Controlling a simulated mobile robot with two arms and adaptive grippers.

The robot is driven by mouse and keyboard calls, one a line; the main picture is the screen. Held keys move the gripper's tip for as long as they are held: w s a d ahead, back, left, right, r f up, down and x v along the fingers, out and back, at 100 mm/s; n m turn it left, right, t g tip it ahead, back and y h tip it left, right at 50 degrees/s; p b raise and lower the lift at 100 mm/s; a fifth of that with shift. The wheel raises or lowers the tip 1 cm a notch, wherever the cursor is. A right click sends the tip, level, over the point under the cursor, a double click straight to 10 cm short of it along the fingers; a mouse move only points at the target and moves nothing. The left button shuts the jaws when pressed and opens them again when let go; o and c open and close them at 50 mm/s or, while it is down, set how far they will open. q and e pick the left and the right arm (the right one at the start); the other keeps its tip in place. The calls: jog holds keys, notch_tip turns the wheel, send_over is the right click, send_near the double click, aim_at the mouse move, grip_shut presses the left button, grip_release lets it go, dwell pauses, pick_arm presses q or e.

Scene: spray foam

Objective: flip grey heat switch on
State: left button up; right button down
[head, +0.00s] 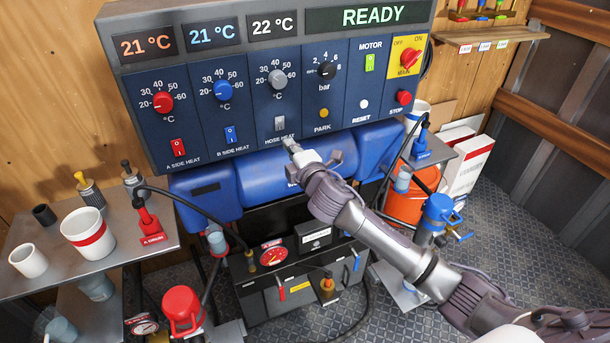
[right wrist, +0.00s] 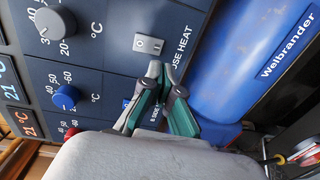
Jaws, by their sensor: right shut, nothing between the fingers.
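The grey hose heat switch (head: 279,124) is a small rocker on the blue control panel, under the grey temperature knob. It also shows, turned sideways, in the right wrist view (right wrist: 148,45). I cannot tell for sure which side of the rocker is pressed in. My right gripper (head: 289,144) is shut and empty. Its tips are just below the switch, in front of the HOSE HEAT label, and partly cover that label. In the right wrist view the fingertips (right wrist: 161,70) show close to the switch with a small gap. My left gripper is not in view.
The red A side switch (head: 178,148) and blue B side switch (head: 230,135) sit left of the grey one. A blue tank (head: 265,180) lies under the panel. A shelf with cups (head: 88,234) stands at left. An orange bucket (head: 408,200) stands at right.

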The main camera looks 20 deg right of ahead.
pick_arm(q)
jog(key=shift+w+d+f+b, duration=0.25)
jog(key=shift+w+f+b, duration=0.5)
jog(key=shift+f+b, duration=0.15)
pick_arm(e)
jog(key=s+f, duration=0.1)
jog(key=s, duration=0.6)
jog(key=shift+s+d+f, duration=0.15)
jog(key=shift+d+f, duration=0.2)
jog(key=shift+d, duration=0.05)
